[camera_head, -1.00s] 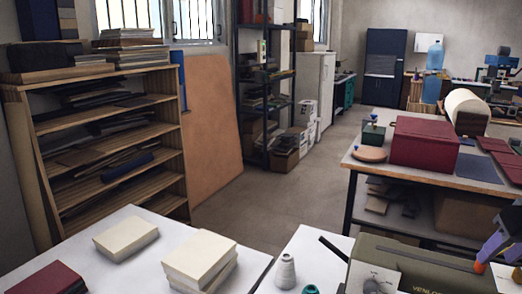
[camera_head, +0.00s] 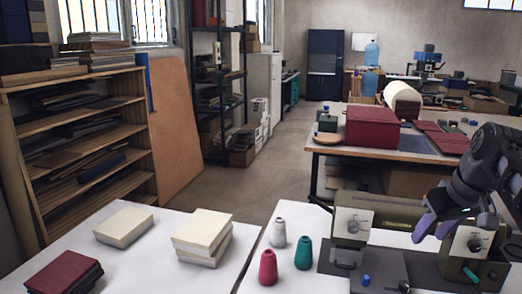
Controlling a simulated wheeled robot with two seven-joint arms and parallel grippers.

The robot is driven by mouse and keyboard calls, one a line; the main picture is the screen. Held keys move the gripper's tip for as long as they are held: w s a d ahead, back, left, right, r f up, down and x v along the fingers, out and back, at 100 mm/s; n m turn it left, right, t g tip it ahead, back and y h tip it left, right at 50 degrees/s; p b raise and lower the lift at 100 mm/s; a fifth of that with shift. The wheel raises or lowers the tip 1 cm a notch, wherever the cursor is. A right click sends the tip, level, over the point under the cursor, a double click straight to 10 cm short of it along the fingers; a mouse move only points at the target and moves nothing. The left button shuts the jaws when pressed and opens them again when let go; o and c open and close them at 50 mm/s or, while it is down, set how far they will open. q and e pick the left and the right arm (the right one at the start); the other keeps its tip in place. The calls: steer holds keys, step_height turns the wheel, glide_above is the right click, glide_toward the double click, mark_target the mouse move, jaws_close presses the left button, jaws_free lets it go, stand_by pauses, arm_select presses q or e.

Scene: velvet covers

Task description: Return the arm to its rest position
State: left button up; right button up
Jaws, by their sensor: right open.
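My right arm comes in from the right edge, dark grey and bent. Its gripper (camera_head: 436,227) has purple fingers pointing down and left, apart, with nothing seen between them. It hangs in front of or above the olive-green machine (camera_head: 376,214) on the near white table. I cannot tell how much height lies between them. My left gripper is not in view.
White, red (camera_head: 268,267) and teal (camera_head: 303,253) thread cones stand left of the machine. Cream book blocks (camera_head: 202,237) and dark red covers (camera_head: 64,275) lie on the left white table. A farther table holds a dark red box (camera_head: 372,128). The floor aisle (camera_head: 228,196) is clear.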

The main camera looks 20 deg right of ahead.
steer(key=w+a+f+n+y, duration=0.1)
steer(key=w+a+f, duration=0.3)
steer(key=w+f, duration=0.3)
steer(key=w+a+f, duration=0.4)
steer(key=w+f, duration=0.1)
steer(key=f, duration=0.4)
steer(key=w+a+f+n+g+y, duration=0.1)
steer(key=w+a+f, duration=0.1)
steer(key=a+f, duration=0.7)
steer(key=w+a+f+y, duration=0.1)
steer(key=w+a+f, duration=0.1)
steer(key=a+f, duration=0.65)
steer(key=s+a+f+g+y, duration=0.1)
steer(key=s+a+f, duration=0.3)
steer(key=a+f, duration=0.25)
steer(key=s+a+f, duration=0.3)
steer(key=a+f, duration=0.2)
steer(key=f, duration=0.3)
steer(key=s+a+f+g, duration=0.1)
steer(key=s+a+f, duration=0.2)
steer(key=s+a, duration=0.3)
steer(key=s+a+f+y, duration=0.1)
steer(key=s+a+f, duration=0.2)
steer(key=s+a, duration=0.3)
steer(key=s, duration=0.3)
steer(key=shift+s+a+f+g+y, duration=0.2)
steer(key=shift+s+g+y, duration=0.1)
steer(key=shift+g, duration=0.1)
steer(key=shift+w+d, duration=0.1)
steer(key=shift+c, duration=1)
